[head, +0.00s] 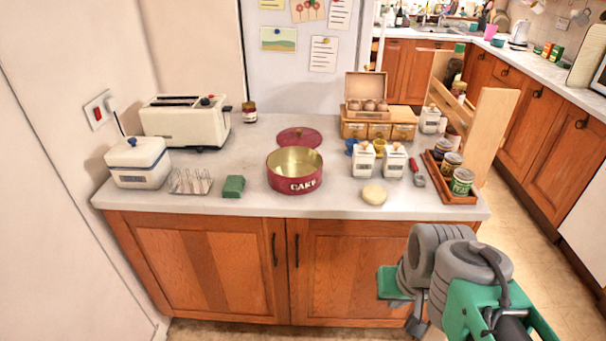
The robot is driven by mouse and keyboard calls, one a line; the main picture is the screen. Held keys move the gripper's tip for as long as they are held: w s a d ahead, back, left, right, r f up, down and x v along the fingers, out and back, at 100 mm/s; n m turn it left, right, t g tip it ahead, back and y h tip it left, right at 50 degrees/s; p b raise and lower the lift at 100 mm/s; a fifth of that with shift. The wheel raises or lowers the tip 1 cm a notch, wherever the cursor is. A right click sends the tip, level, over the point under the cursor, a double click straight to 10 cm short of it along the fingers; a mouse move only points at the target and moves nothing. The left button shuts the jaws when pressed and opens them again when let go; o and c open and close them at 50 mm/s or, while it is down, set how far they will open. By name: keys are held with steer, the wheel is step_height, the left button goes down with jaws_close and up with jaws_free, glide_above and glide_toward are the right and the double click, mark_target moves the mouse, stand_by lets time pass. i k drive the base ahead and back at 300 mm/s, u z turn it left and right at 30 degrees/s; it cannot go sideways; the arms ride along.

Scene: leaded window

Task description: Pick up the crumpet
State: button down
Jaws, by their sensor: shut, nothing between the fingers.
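The crumpet (374,195) is a pale, round, flat-topped piece lying on the grey worktop near its front edge, right of the red cake tin. Nothing touches it. My gripper (416,322) is low at the lower right, in front of the cupboard doors, below and to the right of the crumpet and well apart from it. It is shut and empty, and mostly hidden behind my own arm.
The worktop (250,205) also holds a red cake tin (294,182), a green block (234,187), a toast rack (190,181), a toaster (186,122), two white canisters (394,162) and a wooden tray (459,198) of tins. Front space around the crumpet is clear.

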mark_target(372, 194)
steer(key=z, duration=1.45)
steer(key=i, duration=0.9)
steer(key=u, duration=4.2)
